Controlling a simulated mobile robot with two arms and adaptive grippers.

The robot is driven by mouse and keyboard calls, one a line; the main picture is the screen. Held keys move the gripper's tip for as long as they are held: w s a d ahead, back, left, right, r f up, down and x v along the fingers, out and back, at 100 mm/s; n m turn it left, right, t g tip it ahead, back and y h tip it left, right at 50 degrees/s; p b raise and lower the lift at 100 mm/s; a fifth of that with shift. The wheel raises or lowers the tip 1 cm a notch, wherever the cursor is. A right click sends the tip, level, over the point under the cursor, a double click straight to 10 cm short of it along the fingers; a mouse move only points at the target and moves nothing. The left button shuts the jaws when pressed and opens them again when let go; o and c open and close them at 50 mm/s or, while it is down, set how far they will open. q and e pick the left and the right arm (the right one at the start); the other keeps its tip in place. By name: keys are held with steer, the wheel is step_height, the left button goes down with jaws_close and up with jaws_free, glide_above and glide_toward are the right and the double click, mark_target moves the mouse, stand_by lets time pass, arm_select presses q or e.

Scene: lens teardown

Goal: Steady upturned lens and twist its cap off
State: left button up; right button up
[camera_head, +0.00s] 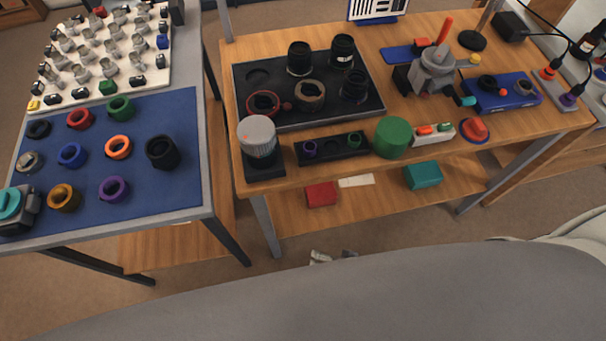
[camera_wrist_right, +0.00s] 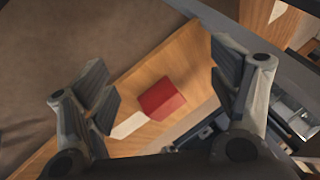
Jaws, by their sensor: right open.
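Several black lenses stand upright in a black tray (camera_head: 330,113) on the wooden table; one is at the back left (camera_head: 299,58), one at the back right (camera_head: 342,51) and one at the right (camera_head: 355,86). A lens with a brownish ring top (camera_head: 310,95) stands at the tray's front middle. I cannot tell which is the upturned lens or which part is its cap. A light grey ribbed cylinder (camera_head: 258,137) sits on a black block at the table's front left. My right gripper (camera_wrist_right: 162,90) is open and empty, with a lower shelf below it. My left gripper is not in view.
A red box (camera_head: 321,194) lies on the lower shelf; it also shows in the wrist view (camera_wrist_right: 163,97). A teal box (camera_head: 423,175) is on that shelf too. A green cylinder (camera_head: 393,138) stands near the table's front edge. The left table's blue mat (camera_head: 190,190) holds coloured rings.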

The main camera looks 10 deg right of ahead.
mark_target(259, 144)
steer(key=w+a+r+m+t+y, duration=0.15)
steer(key=a+r, duration=0.35)
steer(key=r, duration=0.5)
steer(key=w+a+r+m+t+y, duration=0.1)
steer(key=w+a+r+m+y, duration=0.15)
steer(key=a+r, duration=0.45)
steer(key=w+a+r+m+t+y, duration=0.1)
steer(key=w+a+r+m+y, duration=0.15)
steer(key=r, duration=0.95)
steer(key=w+d+r+m+t, duration=0.2)
steer(key=d+r+m+t, duration=0.15)
steer(key=r+m, duration=0.4)
steer(key=w+d+r+m+t, duration=0.2)
steer(key=d+r+m, duration=0.2)
steer(key=m, duration=0.7)
steer(key=shift+y, duration=0.25)
steer(key=x, duration=1)
steer(key=shift+w+a+f, duration=0.15)
steer(key=shift+w+f, duration=0.05)
steer(key=shift+w, duration=0.05)
